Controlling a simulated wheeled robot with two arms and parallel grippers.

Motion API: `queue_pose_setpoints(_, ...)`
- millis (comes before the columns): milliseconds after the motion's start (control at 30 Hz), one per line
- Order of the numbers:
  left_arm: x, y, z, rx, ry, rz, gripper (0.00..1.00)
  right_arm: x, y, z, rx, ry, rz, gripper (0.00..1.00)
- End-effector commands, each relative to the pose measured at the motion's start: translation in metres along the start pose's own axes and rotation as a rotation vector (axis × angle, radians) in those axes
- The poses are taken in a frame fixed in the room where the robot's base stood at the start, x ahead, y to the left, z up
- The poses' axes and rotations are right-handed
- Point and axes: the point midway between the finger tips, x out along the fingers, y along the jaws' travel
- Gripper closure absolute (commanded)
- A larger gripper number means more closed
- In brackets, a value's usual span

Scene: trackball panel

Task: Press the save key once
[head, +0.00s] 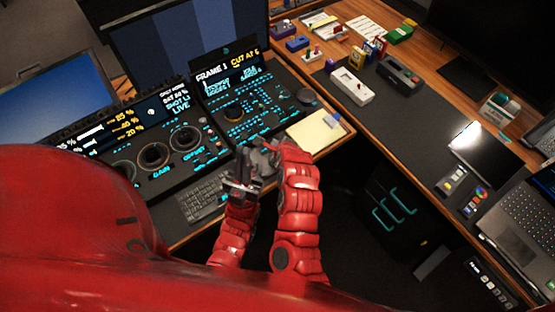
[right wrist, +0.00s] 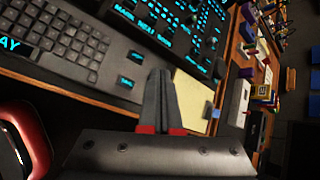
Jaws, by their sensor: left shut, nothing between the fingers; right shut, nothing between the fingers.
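The control panel (head: 237,118) with cyan-lit keys lies at the desk's front. No key's label reads clearly as save. My right gripper (right wrist: 160,75) is shut and empty in the right wrist view, its tips over the desk edge near the panel's lower keys. Two small keys with cyan labels (right wrist: 135,56) sit left of the tips; their words are too small to read. In the head view my right gripper (head: 262,155) and left gripper (head: 240,180) are close together in front of the panel, both shut, and overlap; contact with any key cannot be told.
A dark keyboard (head: 203,198) lies left of the grippers. A yellow notepad (head: 316,132) lies to their right at the desk edge. A round dark knob (head: 307,96) stands behind the notepad. A second desk with a laptop (head: 520,215) stands at the right.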

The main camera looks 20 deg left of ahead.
Motion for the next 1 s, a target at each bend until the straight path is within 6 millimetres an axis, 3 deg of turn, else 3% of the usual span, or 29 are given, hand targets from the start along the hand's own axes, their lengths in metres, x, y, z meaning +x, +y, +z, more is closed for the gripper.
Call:
queue_pose_setpoints(367, -0.006, 0.0, 0.001, 0.0, 0.0, 0.0, 1.0, 0.006, 0.004, -0.005, -0.002, 0.0, -0.002, 1.0)
queue_pose_setpoints(1000, -0.049, 0.003, 0.008, 0.0, 0.0, 0.0, 1.0, 0.061, 0.043, -0.045, -0.001, 0.0, -0.002, 1.0)
